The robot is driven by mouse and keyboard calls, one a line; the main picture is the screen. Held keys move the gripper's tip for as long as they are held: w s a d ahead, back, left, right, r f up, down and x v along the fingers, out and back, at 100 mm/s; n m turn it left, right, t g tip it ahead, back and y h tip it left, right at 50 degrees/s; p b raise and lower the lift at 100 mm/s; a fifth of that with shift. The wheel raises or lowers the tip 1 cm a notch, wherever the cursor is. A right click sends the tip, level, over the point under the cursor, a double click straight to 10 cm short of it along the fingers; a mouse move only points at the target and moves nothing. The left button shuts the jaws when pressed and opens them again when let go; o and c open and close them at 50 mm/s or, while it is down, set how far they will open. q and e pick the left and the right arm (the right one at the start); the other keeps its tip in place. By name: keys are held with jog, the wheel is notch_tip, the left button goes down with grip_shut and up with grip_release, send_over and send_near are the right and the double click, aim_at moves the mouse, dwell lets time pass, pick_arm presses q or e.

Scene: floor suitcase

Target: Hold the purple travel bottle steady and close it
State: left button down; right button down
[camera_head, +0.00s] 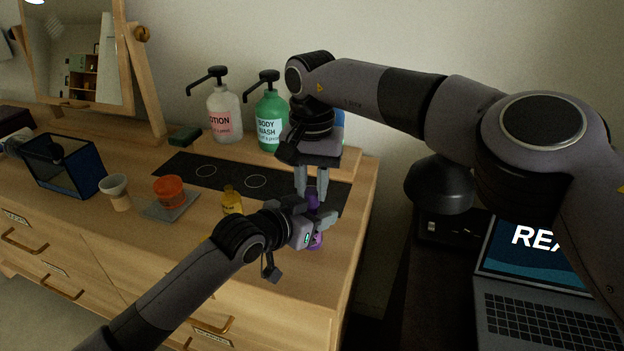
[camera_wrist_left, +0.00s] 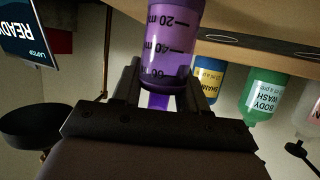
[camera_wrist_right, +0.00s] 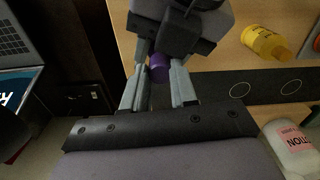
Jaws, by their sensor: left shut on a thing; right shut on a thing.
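The purple travel bottle (camera_head: 316,241) stands upright near the front right of the dresser top. My left gripper (camera_head: 310,226) is shut around its body from the side. In the left wrist view the translucent bottle (camera_wrist_left: 174,40) appears inverted, with volume marks, between the fingers. My right gripper (camera_head: 312,192) points down from above, shut on the purple cap (camera_wrist_right: 159,68). The cap is directly over the bottle. The left gripper hides the joint, so I cannot tell whether the cap is seated.
A small yellow bottle (camera_head: 232,202) stands just left of the grippers. Lotion (camera_head: 224,117) and body wash (camera_head: 270,121) pump bottles stand behind. A laptop (camera_head: 545,310) sits at the right. The dresser's right edge is close.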

jog(key=shift+f, duration=0.5)
jog(key=shift+f, duration=0.2)
jog(key=shift+s+f, duration=0.1)
jog(key=shift+f, duration=0.25)
